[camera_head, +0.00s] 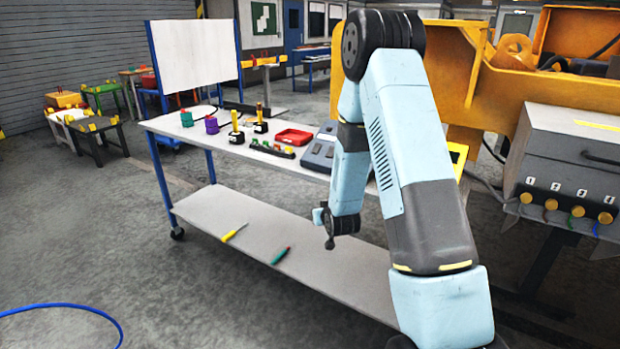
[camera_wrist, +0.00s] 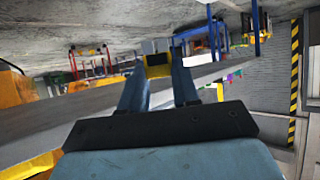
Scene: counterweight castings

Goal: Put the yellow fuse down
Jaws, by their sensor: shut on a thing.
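The yellow fuse (camera_wrist: 158,66) shows in the wrist view as a small yellow block with a dark end. It sits between the fingertips of my gripper (camera_wrist: 160,80), which is shut on it. The two blue fingers lie on either side of the fuse. The fuse appears clear of any surface, though its far side is hidden. In the head view my arm reaches down in front of the workbench (camera_head: 170,126), with its end over the lower shelf (camera_head: 330,270). I cannot make out the fuse there.
The bench top holds a red tray (camera_head: 293,137), a grey device (camera_head: 320,150), a dark strip with coloured pieces (camera_head: 271,150), and green (camera_head: 186,119) and purple (camera_head: 211,125) pieces. A yellow-handled tool (camera_head: 234,233) and green-handled tool (camera_head: 281,256) lie on the lower shelf. A numbered grey box (camera_head: 568,165) stands right.

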